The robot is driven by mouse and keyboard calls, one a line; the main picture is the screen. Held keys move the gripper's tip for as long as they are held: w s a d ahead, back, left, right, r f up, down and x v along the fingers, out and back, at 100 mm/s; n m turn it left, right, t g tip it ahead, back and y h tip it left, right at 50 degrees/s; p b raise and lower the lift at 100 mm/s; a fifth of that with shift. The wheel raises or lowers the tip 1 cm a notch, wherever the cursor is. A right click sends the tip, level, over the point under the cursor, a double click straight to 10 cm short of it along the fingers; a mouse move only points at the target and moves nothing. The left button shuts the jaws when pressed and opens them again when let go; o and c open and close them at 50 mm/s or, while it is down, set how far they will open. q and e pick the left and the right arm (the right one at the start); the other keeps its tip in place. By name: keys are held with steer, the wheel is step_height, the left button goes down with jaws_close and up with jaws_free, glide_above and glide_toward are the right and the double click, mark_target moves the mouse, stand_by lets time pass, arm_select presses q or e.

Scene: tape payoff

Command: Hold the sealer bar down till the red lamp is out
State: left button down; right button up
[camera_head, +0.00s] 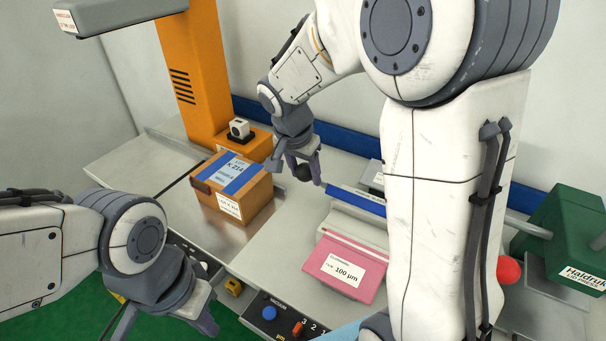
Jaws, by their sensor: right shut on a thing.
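My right gripper (303,166) is shut on a dark round knob (303,173), left of a blue-edged bar (357,201). I cannot tell whether the knob belongs to that bar. The bar lies behind a pink film pack (343,268) labelled 100 µm; my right arm hides its right part. My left gripper (207,318) is low at the left, above the front edge of the bench, away from the bar; its fingers are partly hidden and I cannot tell their opening. I cannot make out a lit red lamp; a small red-orange control (297,329) shows on the front panel.
A cardboard box (232,187) with blue tape stands left of my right gripper, before an orange column (195,75). A green machine (568,240) and a red ball knob (508,270) are at the right. A blue button (269,313) is on the front panel.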

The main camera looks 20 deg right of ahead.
steer(key=o, duration=0.8)
steer(key=shift+o, duration=0.2)
step_height(320, 180, up, 8)
steer(key=p, duration=0.6)
steer(key=s+a+f+n+y, duration=0.1)
steer(key=s+a+n, duration=0.4)
steer(key=s, duration=0.3)
steer(key=s+a+f+n+g+y+b, duration=0.1)
steer(key=s+a+f+n, duration=0.1)
steer(key=s+a+n, duration=0.3)
steer(key=s+a+f+n+g+y+b, duration=0.1)
steer(key=s+a+n, duration=0.4)
steer(key=s, duration=0.6)
steer(key=n, duration=0.2)
steer(key=shift+s+f+n+y, duration=0.3)
steer(key=shift+n, duration=0.1)
